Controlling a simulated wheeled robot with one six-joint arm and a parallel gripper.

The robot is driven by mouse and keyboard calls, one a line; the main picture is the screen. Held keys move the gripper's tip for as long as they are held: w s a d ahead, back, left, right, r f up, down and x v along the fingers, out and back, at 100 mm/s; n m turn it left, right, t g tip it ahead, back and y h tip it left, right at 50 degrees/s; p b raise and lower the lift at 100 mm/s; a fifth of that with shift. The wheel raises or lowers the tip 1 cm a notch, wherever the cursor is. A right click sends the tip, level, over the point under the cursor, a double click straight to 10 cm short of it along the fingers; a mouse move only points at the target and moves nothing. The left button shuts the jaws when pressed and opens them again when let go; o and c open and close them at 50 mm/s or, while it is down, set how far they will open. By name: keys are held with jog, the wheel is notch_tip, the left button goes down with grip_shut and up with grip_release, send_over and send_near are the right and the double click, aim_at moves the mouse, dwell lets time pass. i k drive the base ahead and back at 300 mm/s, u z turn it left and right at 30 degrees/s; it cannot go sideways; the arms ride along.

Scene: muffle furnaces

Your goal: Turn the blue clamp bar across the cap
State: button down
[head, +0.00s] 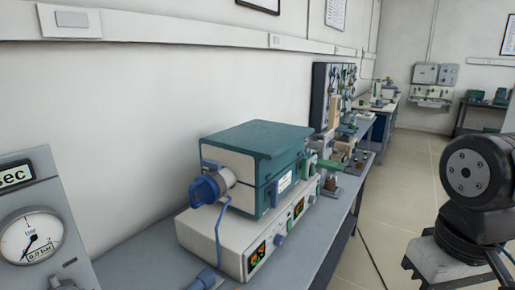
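A furnace (255,140) with a teal lid stands on a white control base (245,240) with lit displays, on the bench. A pale cylindrical tube end (226,178) sticks out of its left face. A blue part (205,188) sits on the end of that tube; the cap and the clamp bar are too small to tell apart there, and so is the bar's angle. A blue tube (218,230) hangs from it down the front of the base. My gripper is out of view; only a dark joint of my arm shows at the right, well apart from the furnace.
A gauge panel (30,235) with a round dial stands at the near left. A blue fitting (205,280) lies at the bench's near edge. More apparatus (335,155) stands behind the furnace along the wall. The floor (390,220) right of the bench is mostly open.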

aim_at(212, 165)
jog(key=u, duration=0.3)
jog(key=k, duration=0.75)
jog(key=u, duration=0.55)
jog(key=k, duration=0.4)
jog(key=z, duration=1)
jog(key=i, duration=1.25)
jog(key=u, duration=0.65)
jog(key=i, duration=0.6)
jog(key=u, duration=0.6)
